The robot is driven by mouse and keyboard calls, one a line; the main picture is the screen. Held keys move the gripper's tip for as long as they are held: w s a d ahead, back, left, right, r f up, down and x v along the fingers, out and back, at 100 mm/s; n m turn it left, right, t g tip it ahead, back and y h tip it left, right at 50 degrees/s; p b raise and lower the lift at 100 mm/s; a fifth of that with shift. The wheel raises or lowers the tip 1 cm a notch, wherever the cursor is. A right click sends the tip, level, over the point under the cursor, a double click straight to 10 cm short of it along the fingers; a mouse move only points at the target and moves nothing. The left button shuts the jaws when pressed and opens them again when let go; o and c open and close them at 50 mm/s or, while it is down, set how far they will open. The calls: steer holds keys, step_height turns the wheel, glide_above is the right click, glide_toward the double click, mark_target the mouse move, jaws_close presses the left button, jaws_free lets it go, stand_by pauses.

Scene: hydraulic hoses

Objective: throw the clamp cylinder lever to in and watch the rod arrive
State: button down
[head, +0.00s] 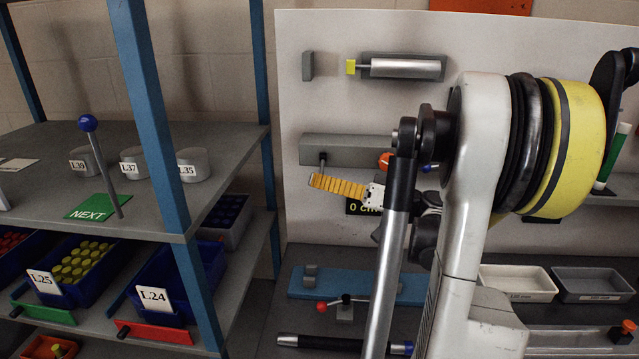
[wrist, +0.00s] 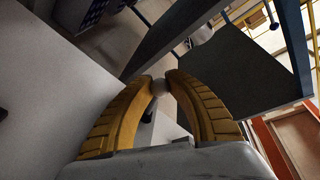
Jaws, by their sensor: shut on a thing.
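A grey valve block (head: 345,148) is on the pale upright panel, with a dark lever (head: 323,160) at its left end. My gripper (head: 314,181) reaches in from the right, its yellow fingers at the lower end of that lever. Above, a silver cylinder (head: 405,67) lies level in a grey mount. Its yellow rod tip (head: 350,66) sits close to the barrel's left end, apart from a grey stop block (head: 308,66). No label naming the lever is readable.
An orange-red knob (head: 385,160) and a blue knob (head: 427,168) show farther right on the block, partly behind my arm. A black label (head: 361,208) is half hidden. Blue-posted shelving (head: 160,120) stands left; trays (head: 517,284) sit below right.

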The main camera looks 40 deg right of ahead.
steer(key=c, duration=1.2)
jaws_free()
steer(key=v, duration=1.2)
steer(key=shift+s, duration=0.1)
